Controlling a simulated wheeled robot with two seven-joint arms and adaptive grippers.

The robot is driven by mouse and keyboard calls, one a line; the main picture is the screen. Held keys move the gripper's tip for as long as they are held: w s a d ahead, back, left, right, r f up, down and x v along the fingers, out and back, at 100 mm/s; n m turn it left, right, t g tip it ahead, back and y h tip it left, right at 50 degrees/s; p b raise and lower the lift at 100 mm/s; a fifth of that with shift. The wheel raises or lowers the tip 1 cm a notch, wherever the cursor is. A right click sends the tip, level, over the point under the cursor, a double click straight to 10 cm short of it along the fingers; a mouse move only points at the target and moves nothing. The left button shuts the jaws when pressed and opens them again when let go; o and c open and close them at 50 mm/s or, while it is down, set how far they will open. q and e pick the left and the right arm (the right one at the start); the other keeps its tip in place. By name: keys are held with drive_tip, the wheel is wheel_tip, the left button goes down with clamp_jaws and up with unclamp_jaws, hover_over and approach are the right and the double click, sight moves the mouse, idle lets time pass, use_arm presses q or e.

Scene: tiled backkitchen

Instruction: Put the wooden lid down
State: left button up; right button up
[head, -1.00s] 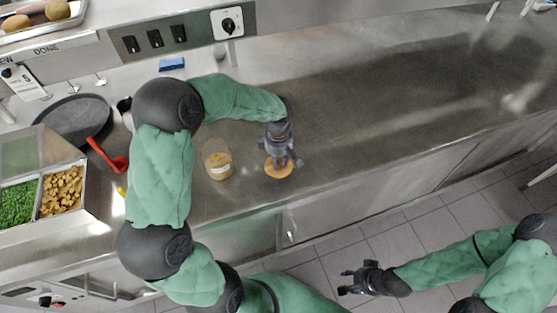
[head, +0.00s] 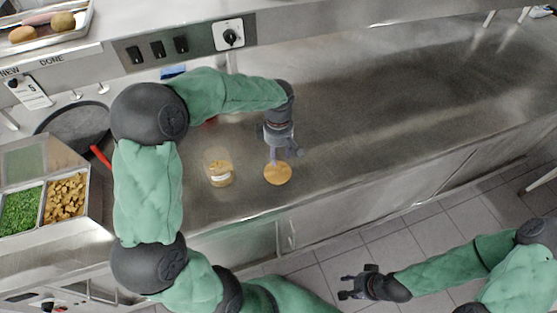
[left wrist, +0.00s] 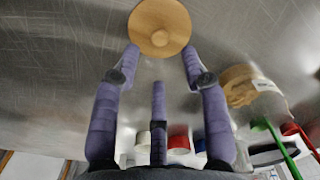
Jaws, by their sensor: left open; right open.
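The wooden lid (head: 278,173) is a round, light-brown disc lying on the steel counter (head: 370,120). In the left wrist view the lid (left wrist: 159,27) shows a small round knob in its middle, facing me. My left gripper (head: 286,154) is open, just behind the lid, with its fingers apart from it. In the left wrist view the open fingers (left wrist: 162,55) point toward the lid with nothing between them. A glass jar (head: 219,168) with tan contents and a pale label stands left of the lid. My right gripper (head: 349,284) is open and empty over the floor.
A dark pan (head: 72,122), a red-handled utensil (head: 100,155) and food bins (head: 62,190) are at the left. A tray of potatoes (head: 45,28) sits on the upper shelf. The counter to the right is clear.

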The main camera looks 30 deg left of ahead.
use_arm(q)
drive_tip(key=shift+r, duration=1.9)
